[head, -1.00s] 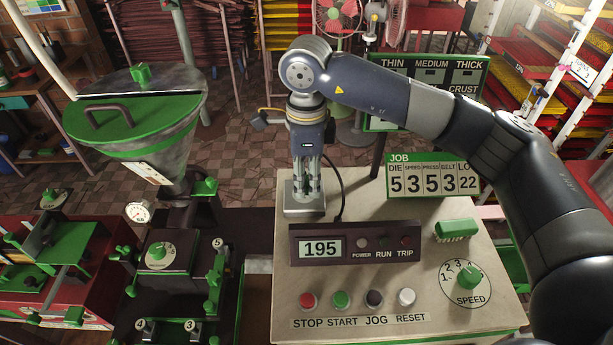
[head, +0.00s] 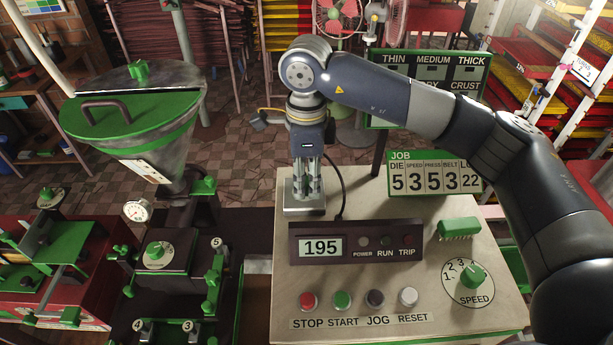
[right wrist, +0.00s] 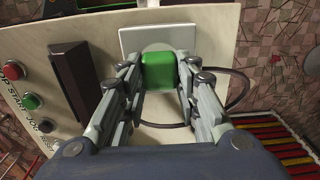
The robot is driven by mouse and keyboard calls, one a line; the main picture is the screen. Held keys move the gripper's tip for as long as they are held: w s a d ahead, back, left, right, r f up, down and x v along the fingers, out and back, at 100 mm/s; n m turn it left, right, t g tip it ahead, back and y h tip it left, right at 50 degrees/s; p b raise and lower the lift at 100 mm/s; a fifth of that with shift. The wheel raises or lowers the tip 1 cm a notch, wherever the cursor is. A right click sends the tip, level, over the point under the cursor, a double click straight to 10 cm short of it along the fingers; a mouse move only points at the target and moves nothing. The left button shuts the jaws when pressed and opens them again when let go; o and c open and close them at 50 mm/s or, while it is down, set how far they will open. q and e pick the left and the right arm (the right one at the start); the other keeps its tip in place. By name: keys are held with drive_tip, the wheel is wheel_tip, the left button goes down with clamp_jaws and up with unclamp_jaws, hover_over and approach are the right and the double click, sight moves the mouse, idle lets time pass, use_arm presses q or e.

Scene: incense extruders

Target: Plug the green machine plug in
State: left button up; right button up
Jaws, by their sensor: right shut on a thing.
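My right gripper (head: 306,192) points down over the pale socket plate (head: 304,211) at the back left of the control desk. In the right wrist view my right gripper (right wrist: 159,88) is shut on the green plug (right wrist: 158,72), with a finger on each side. The plug sits over the round face of the white socket plate (right wrist: 157,37). Its prongs are hidden, so I cannot tell how deep it is. A dark cable (right wrist: 236,98) loops beside the fingers; it also shows behind the display box in the head view (head: 342,185). My left gripper is not in view.
The control desk carries a dark display box (head: 355,247) reading 195, push buttons (head: 342,299), a green speed knob (head: 474,275) and a green brush-like block (head: 459,228). The job board (head: 434,173) stands behind. A green-lidded hopper machine (head: 135,105) stands left.

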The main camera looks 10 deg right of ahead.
drive_tip(key=shift+f, duration=0.2)
drive_tip(key=o, duration=1.1)
wheel_tip(320, 180, up, 12)
drive_tip(key=shift+r, duration=0.1)
